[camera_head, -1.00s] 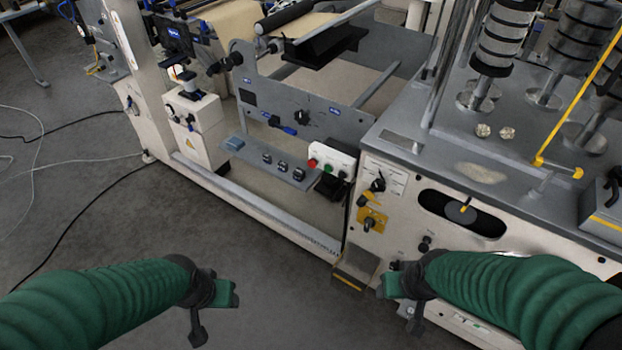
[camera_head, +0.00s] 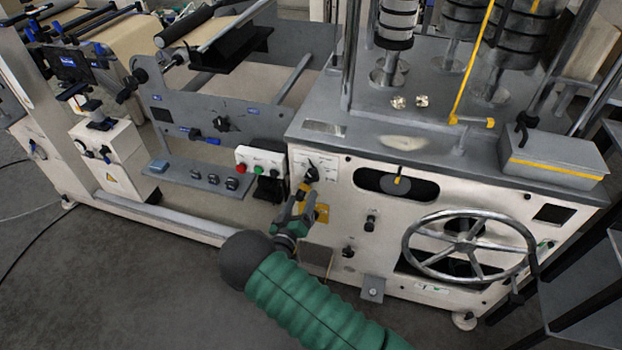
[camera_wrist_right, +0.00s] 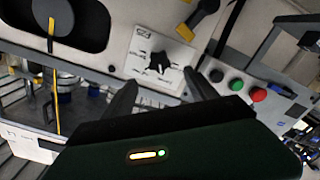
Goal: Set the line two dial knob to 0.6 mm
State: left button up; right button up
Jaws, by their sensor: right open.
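A black dial knob (camera_head: 312,174) sits on a white scale plate on the pale machine front, in the upper left of that panel. In the right wrist view the knob (camera_wrist_right: 158,62) and its plate (camera_wrist_right: 140,43) lie just beyond my fingers, roughly between their tips. The setting is too small to read. My right gripper (camera_head: 297,200) is just below the knob in the head view. It is open and empty, and its fingers also show in the wrist view (camera_wrist_right: 162,88). My left gripper is out of view.
A button box (camera_head: 260,161) with red and green buttons is left of the knob. A yellow plate (camera_head: 321,213) with a black knob is below it. A spoked handwheel (camera_head: 470,245) stands out from the panel at the right.

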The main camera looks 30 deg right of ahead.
aim_at(310, 177)
jog(key=b+x, duration=0.3)
jog(key=x, duration=0.7)
jog(key=shift+w, duration=0.25)
jog(key=shift+w+d, duration=0.1)
jog(key=shift+d, duration=0.1)
jog(key=shift+a, duration=0.1)
jog(key=c, duration=1.4)
